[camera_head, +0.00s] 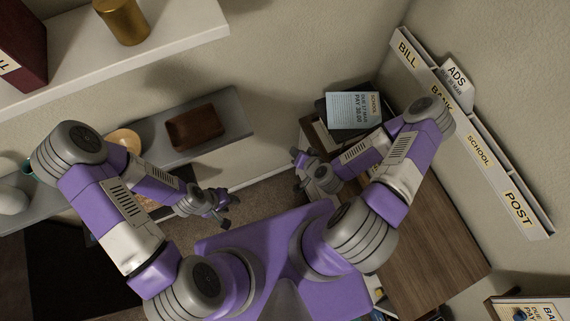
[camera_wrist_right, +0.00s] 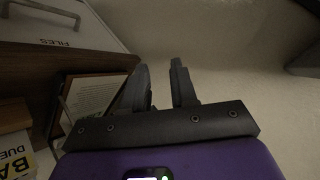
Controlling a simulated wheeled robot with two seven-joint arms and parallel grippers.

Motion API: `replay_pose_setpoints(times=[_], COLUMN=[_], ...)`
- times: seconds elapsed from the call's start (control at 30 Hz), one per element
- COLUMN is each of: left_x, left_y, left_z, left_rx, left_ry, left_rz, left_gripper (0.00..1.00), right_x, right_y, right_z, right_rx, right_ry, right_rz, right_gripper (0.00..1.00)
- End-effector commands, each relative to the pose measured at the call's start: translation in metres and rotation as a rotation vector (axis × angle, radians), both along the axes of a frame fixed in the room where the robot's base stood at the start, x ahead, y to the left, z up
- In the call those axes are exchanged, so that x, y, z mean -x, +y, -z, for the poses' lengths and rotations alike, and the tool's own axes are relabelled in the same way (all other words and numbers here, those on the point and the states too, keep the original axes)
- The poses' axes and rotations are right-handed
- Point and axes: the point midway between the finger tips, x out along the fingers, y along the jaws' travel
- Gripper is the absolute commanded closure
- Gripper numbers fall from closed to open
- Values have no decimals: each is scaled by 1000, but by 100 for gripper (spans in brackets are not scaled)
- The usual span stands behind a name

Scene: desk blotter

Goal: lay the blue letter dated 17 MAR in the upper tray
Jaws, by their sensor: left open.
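The light blue letter (camera_head: 355,108) lies face up at the back of the desk in the head view. It reads SCHOOL and PAY 30.00; its date line is small but looks like 17 MAR. It rests on a dark, flat tray-like thing (camera_head: 334,129); I cannot tell which tray level this is. My right gripper (camera_head: 296,170) is open and empty, left of the desk and apart from the letter. Its two fingers also show in the right wrist view (camera_wrist_right: 160,88), with nothing between them. My left gripper (camera_head: 231,211) is open and empty, well left of the desk.
The wooden desk top (camera_head: 430,240) is mostly clear. A grey shelf (camera_head: 238,112) holds a brown box (camera_head: 195,126). The wrist view shows a FILES box (camera_wrist_right: 75,30) and a printed page (camera_wrist_right: 92,98).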

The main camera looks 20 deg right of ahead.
Motion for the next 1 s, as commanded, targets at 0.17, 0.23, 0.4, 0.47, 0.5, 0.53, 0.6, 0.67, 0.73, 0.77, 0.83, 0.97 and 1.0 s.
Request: replay_pose_setpoints(times=[0.17,0.23,0.4,0.47,0.5,0.53,0.6,0.67,0.73,0.77,0.83,0.97,1.0], left_x=[0,0,0,0,0,0,0,0,0,0,0,0,0], left_y=[0,0,0,0,0,0,0,0,0,0,0,0,0], left_z=[0,0,0,0,0,0,0,0,0,0,0,1,3], left_rx=[0,0,0,0,0,0,0,0,0,0,0,0,0], left_ry=[0,0,0,0,0,0,0,0,0,0,0,0,0], left_rz=[0,0,0,0,0,0,0,0,0,0,0,0,0], left_gripper=[57,57,57,57,57,57,57,57,57,57,57,57,57], right_x=[31,46,73,79,82,84,87,88,89,89,89,89,89], right_y=[58,69,81,82,82,83,83,83,83,83,83,83,83], right_z=[16,18,16,14,13,12,11,10,10,10,11,12,13], right_rx=[-47,-51,-35,-28,-24,-22,-19,-18,-19,-19,-20,-21,-20], right_ry=[239,339,538,585,608,624,646,655,657,657,657,656,656], right_rz=[-294,-371,-477,-493,-500,-504,-510,-510,-510,-510,-511,-511,-512], right_gripper=[73,73,73,73,73,73,73,73,73,73,73,73,73])
